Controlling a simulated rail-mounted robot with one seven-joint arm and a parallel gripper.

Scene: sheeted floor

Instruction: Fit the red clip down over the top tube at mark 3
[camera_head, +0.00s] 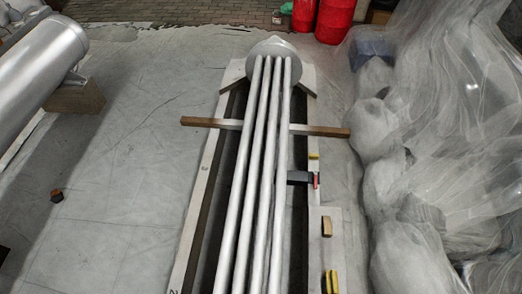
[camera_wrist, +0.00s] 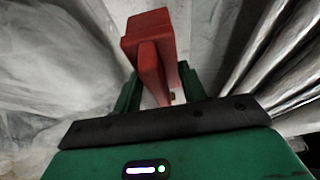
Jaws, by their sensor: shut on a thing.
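In the wrist view my green gripper (camera_wrist: 160,88) is shut on the red clip (camera_wrist: 150,45), which sits between its two fingers and sticks out beyond them. Several pale tubes (camera_wrist: 285,65) run at a slant on the right of that view, apart from the clip. In the head view the long silver tubes (camera_head: 257,150) run side by side to a round end plate (camera_head: 272,48). I cannot read mark 3 in either view.
A wooden crossbar (camera_head: 318,131) lies across the trough frame. A dark block with a red end (camera_head: 299,177) sits right of the tubes, near yellow pieces (camera_head: 332,281) and a tan block (camera_head: 326,226). Crumpled clear sheeting (camera_head: 425,150) fills the right. The left floor is mostly clear.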

